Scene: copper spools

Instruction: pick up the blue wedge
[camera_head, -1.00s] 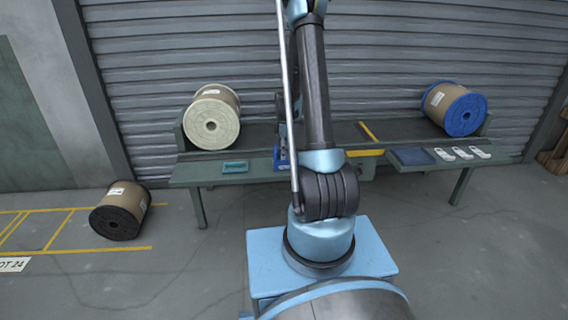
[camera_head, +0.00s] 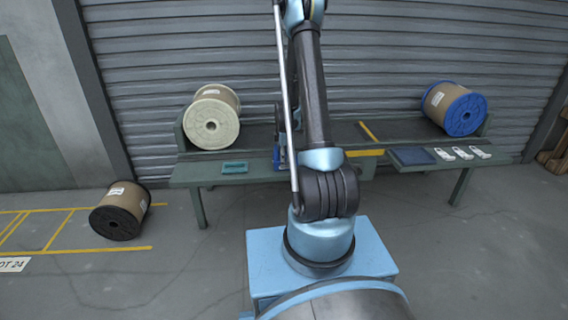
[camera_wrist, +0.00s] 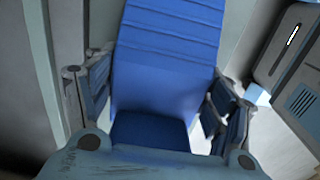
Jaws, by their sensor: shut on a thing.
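The blue wedge (camera_wrist: 165,60) fills the middle of the wrist view, with ridges across its far part and a darker face at the near end. My gripper (camera_wrist: 158,100) is shut on it, with one finger at its left side and one at its right side. In the head view, a small blue patch (camera_head: 279,158) shows beside my arm over the bench. My arm hides most of that spot, so I cannot tell whether the wedge touches the bench.
The green bench (camera_head: 225,175) holds a cream spool (camera_head: 211,122) at left and a blue-ended spool (camera_head: 464,115) at right. A black-ended spool (camera_head: 115,222) lies on the floor.

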